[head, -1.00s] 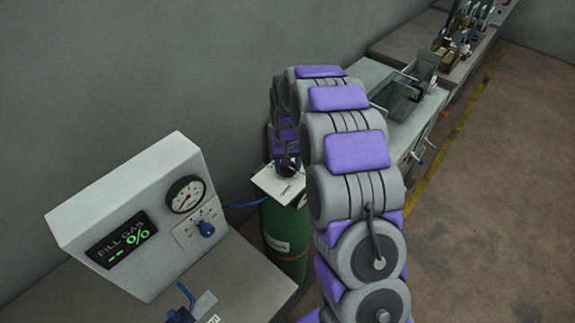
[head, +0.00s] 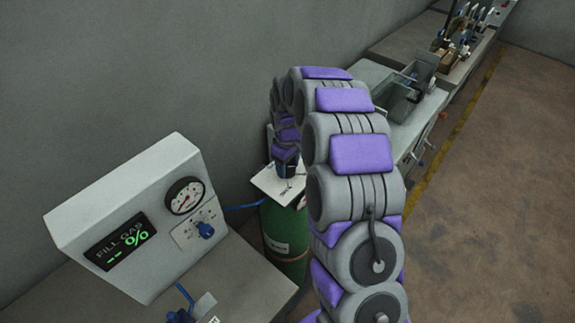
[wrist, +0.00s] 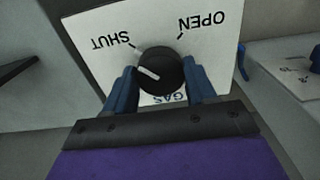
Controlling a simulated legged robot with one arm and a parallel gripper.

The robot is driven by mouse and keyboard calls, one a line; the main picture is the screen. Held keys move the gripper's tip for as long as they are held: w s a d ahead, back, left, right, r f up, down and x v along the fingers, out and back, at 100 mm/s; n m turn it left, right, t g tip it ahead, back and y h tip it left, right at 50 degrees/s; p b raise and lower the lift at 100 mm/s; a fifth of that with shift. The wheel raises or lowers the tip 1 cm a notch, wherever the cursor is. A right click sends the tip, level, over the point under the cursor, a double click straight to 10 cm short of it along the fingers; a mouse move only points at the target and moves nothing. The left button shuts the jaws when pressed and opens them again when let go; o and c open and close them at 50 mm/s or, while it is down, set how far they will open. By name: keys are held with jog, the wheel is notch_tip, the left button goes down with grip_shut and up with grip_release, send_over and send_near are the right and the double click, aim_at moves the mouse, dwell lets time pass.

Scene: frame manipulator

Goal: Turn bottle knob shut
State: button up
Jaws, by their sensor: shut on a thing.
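The round black bottle knob (wrist: 166,78) sits on a white plate (wrist: 205,50) printed SHUT, OPEN and GAS in the wrist view. Its white pointer line faces left and slightly up, on the SHUT side, a little below the SHUT tick. My gripper (wrist: 160,72) is shut on the knob, with one blue finger on each side. In the head view the plate (head: 268,184) is on top of the green bottle (head: 286,238). My gripper (head: 287,168) is over the plate there and hides the knob.
A grey panel (head: 75,205) with a FILL GAS display, a gauge (head: 185,196) and a blue knob (head: 205,230) stands at the left. A blue hose (head: 240,206) runs behind it. Benches with equipment (head: 405,85) line the wall. The floor (head: 480,220) at the right is clear.

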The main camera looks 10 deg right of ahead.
aim_at(287, 167)
jog(key=shift+w, duration=0.1)
dwell(0.3)
jog(key=o, duration=1)
jog(key=shift+o, duration=0.2)
notch_tip(287, 167, up, 17)
jog(key=shift+r, duration=0.2)
jog(key=shift+a, duration=0.1)
